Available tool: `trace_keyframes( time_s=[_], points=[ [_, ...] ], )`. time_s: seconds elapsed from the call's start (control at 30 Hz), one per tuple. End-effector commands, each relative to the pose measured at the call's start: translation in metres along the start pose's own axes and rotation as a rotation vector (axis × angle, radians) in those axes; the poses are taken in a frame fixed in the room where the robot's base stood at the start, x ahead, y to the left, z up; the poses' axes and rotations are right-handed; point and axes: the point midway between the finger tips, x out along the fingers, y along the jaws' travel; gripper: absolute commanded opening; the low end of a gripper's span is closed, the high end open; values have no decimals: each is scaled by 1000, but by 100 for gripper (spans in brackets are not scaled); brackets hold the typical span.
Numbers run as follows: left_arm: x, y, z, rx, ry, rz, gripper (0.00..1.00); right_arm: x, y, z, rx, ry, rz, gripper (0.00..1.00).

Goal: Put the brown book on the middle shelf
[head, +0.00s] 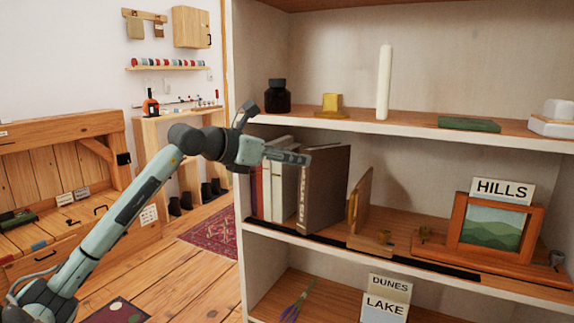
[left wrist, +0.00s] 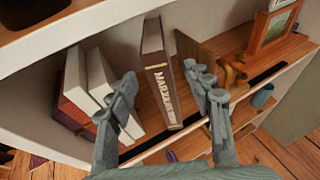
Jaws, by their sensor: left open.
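The brown book (head: 324,190) stands about upright on the middle shelf (head: 300,240), right of a row of white and red books. Its spine with pale lettering faces out. My left gripper (head: 279,132) is open in front of the shelf unit, near the upper part of the book. In the left wrist view the brown book (left wrist: 158,85) shows between the two spread fingers of my left gripper (left wrist: 170,90), and no finger clearly touches it. My right gripper is not in view.
A wooden bookend (head: 361,200) stands just right of the book. Further right are a framed picture (head: 492,226) and a HILLS sign (head: 502,190). The upper shelf's edge (head: 420,131) is close above. A candle (head: 384,82) and a dark jar (head: 277,97) stand on it.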

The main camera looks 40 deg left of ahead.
Motion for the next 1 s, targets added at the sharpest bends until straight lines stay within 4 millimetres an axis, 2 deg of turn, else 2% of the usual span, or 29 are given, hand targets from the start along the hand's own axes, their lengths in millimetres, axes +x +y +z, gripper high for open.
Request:
trace_keyframes(
  time_s=[0.17,0.27,0.33,0.4,0.47,0.57,0.67,0.7,0.73,0.77,0.8,0.87,0.9,0.97,1.0],
  points=[
    [-2,-4,-2,-10,-6,-14,51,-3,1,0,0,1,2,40],
    [8,-29,-7,-83,-61,-106,51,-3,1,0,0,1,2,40],
    [16,-60,-12,-207,-144,-221,51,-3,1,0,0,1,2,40],
    [20,-89,-14,-407,-259,-344,51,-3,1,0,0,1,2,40],
    [19,-102,-16,-637,-373,-425,51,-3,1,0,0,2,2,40],
    [17,-89,-36,-1080,-551,-445,51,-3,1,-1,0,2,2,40],
    [21,-54,-99,-1550,-683,-307,51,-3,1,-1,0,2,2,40],
    [24,-42,-138,-1735,-716,-205,51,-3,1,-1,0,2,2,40],
    [25,-36,-168,-1855,-731,-124,51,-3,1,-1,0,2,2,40],
    [26,-34,-198,-1962,-738,-39,51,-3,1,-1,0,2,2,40],
    [25,-34,-238,-2090,-738,81,51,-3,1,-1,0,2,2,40],
    [21,-43,-299,-2253,-720,272,51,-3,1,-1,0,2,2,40],
    [16,-54,-338,-2347,-694,405,51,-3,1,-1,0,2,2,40],
    [6,-78,-392,-2462,-641,607,51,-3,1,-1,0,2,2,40],
    [-3,-95,-424,-2522,-599,740,51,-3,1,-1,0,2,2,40]
  ],
)
